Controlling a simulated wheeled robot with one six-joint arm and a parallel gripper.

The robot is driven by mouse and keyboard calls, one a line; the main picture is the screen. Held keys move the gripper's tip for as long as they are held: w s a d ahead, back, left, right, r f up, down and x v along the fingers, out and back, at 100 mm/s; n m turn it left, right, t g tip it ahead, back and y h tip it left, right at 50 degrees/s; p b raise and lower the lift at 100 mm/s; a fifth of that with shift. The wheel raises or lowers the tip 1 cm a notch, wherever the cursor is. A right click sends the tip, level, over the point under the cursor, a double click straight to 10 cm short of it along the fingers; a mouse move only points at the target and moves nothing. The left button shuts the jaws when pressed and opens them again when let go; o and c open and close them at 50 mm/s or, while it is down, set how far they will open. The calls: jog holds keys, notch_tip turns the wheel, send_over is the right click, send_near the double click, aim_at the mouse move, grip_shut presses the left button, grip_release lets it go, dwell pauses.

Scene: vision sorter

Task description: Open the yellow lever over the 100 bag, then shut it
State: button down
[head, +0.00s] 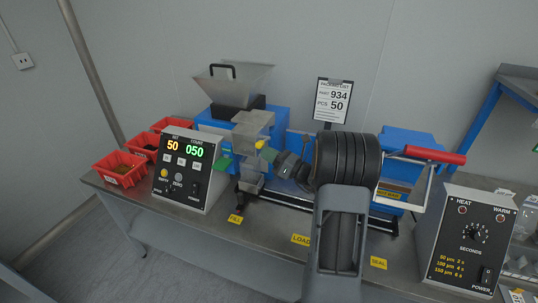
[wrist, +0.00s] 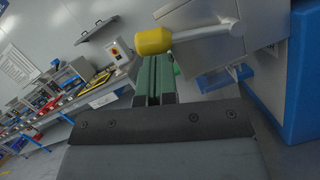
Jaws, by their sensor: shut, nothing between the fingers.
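The yellow lever (head: 260,144) is on the grey metal chute (head: 250,131) under the hopper. In the wrist view its yellow knob (wrist: 153,40) sits on a pale rod that runs right to a grey housing. My gripper (head: 269,154) is at the lever. In the wrist view its green-padded fingers (wrist: 154,72) are shut together and empty, with their tips just below the knob. I cannot tell whether they touch it. I cannot make out a bag with 100 on it. The counter box (head: 188,169) shows 50 and 050.
A packing list (head: 333,101) reads 934 and 50 pcs. Red bins (head: 119,170) stand at the left. A sealer with a red handle (head: 435,154) and a heat control box (head: 466,240) are at the right. Blue machine bodies (head: 284,122) stand close behind my gripper.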

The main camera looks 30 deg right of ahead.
jog(key=r+m+p, duration=0.1)
jog(key=r+m+h+p, duration=0.1)
jog(key=p, duration=0.1)
jog(key=shift+w+d+t+p, duration=0.1)
jog(key=shift+w+t+p, duration=0.1)
jog(key=shift+t+p, duration=0.1)
